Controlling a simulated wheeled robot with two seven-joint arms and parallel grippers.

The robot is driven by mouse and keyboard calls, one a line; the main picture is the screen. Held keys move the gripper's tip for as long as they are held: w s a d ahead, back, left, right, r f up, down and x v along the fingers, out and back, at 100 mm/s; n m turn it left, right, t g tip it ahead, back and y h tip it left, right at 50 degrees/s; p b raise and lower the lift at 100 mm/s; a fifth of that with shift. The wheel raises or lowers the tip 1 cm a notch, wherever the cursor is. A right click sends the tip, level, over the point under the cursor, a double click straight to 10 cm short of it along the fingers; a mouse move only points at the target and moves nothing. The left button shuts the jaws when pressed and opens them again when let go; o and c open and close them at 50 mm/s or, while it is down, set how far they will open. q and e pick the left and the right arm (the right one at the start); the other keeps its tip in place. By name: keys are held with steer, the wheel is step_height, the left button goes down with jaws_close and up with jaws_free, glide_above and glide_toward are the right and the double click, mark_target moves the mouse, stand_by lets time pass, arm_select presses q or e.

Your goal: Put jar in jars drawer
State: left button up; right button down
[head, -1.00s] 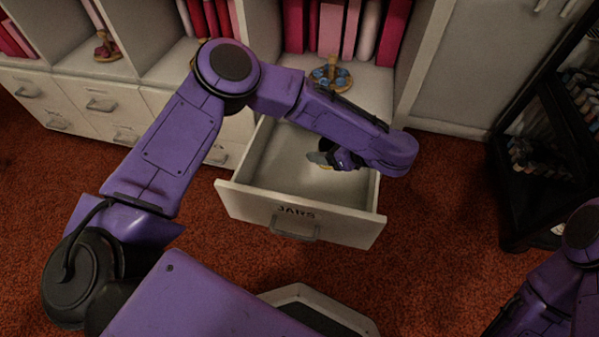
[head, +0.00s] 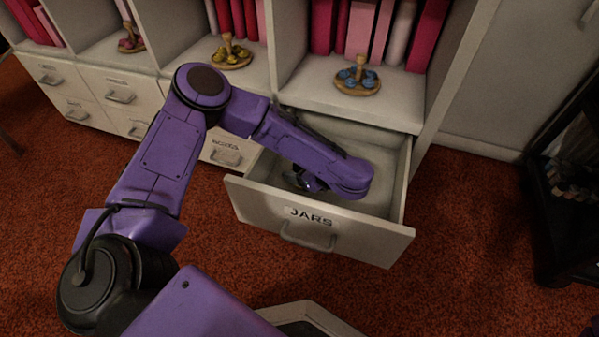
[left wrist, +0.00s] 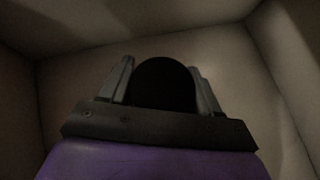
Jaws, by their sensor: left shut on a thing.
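The drawer labelled JARS (head: 350,240) is pulled open below the bookshelf in the head view. My left arm reaches over it, and my left gripper (head: 300,181) is down inside the drawer, mostly hidden by my own wrist. In the left wrist view my left gripper (left wrist: 163,85) is shut on a dark, round-topped thing, the jar (left wrist: 165,82), between its two fingers. The drawer's pale inside (left wrist: 225,50) surrounds it there. I cannot tell whether the jar touches the drawer floor. My right gripper is not in view.
Shelves above the drawer hold pink and red books (head: 365,30) and small round stands with blue (head: 358,78) and yellow pieces (head: 231,54). Closed labelled drawers (head: 110,95) lie to the left. A black rack (head: 560,190) stands at the right.

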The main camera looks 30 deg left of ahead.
arm_select(q)
steer(key=shift+f, duration=0.1)
steer(key=o, duration=1.1)
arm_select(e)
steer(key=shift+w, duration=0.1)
arm_select(q)
steer(key=shift+r, duration=0.25)
steer(key=p+v, duration=0.2)
steer(key=v, duration=0.1)
steer(key=shift+r, duration=0.15)
steer(key=p+v, duration=0.3)
steer(key=v, duration=0.5)
steer(key=shift+s+d+r, duration=0.1)
steer(key=shift+d+r, duration=0.05)
steer(key=shift+d, duration=0.2)
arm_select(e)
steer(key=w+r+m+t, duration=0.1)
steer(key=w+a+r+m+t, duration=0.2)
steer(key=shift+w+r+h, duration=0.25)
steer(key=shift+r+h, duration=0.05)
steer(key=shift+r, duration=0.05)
